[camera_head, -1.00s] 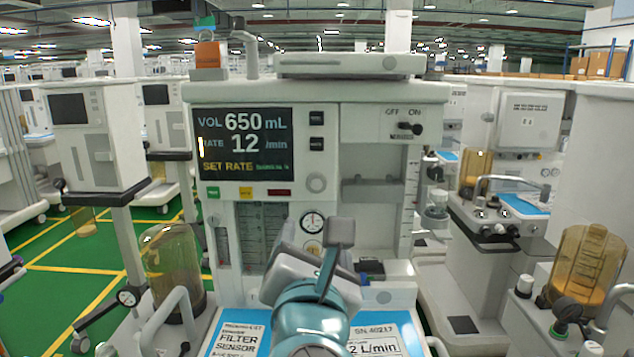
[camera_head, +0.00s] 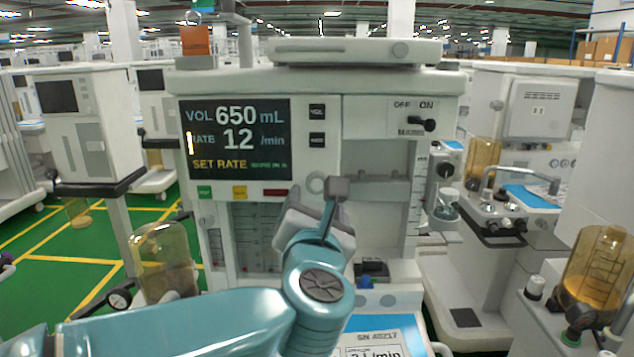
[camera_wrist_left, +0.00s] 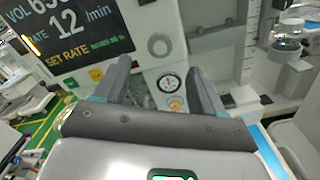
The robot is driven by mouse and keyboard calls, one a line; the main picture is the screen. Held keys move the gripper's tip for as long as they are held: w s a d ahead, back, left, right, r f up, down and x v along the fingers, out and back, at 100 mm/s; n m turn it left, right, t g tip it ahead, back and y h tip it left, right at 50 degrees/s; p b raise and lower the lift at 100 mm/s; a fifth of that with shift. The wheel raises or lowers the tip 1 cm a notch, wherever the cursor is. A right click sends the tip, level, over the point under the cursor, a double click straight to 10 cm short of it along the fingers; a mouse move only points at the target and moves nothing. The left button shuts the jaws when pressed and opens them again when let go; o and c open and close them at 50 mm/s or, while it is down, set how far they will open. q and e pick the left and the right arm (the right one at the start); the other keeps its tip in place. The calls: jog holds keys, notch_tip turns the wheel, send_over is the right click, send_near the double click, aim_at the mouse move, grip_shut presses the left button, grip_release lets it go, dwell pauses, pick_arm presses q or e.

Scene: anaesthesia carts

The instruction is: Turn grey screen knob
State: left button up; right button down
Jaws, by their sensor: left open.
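The grey screen knob (camera_head: 316,183) is a small round knob below the lower right corner of the dark screen (camera_head: 235,139), which reads VOL 650 mL, RATE 12 /min and SET RATE. In the left wrist view the knob (camera_wrist_left: 158,45) shows whole, just above the gap between the fingertips. My left gripper (camera_head: 318,207) is in front of the machine, just below the knob in the picture. In the wrist view the left gripper's fingers (camera_wrist_left: 160,72) are apart with nothing held between them. Contact with the knob is not seen. My right gripper is out of view.
A round gauge (camera_wrist_left: 168,83) sits below the knob. Green, yellow and red buttons (camera_head: 240,192) line the panel under the screen. An OFF/ON switch (camera_head: 423,124) is at the upper right. An amber canister (camera_head: 165,262) stands at the lower left.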

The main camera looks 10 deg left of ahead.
aim_at(317, 185)
pick_arm(q)
jog(key=w, duration=0.2)
jog(key=w+a+p, duration=0.1)
jog(key=w, duration=0.5)
jog(key=shift+a, duration=0.3)
jog(key=shift+s, duration=0.1)
jog(key=c, duration=1.1)
jog(key=shift+o, duration=0.2)
jog(key=shift+m+p, duration=0.3)
jog(key=shift+p, duration=0.05)
jog(key=m+p, duration=0.1)
jog(key=m, duration=0.4)
jog(key=shift+m+p, duration=0.3)
jog(key=shift+p, duration=0.05)
jog(key=m+p, duration=0.2)
jog(key=m, duration=0.3)
jog(key=shift+r, duration=0.1)
jog(key=m+p, duration=0.3)
jog(key=m, duration=0.3)
jog(key=shift+m, duration=0.4)
jog(key=m+p, duration=0.3)
jog(key=m, duration=0.2)
jog(key=shift+m, duration=0.3)
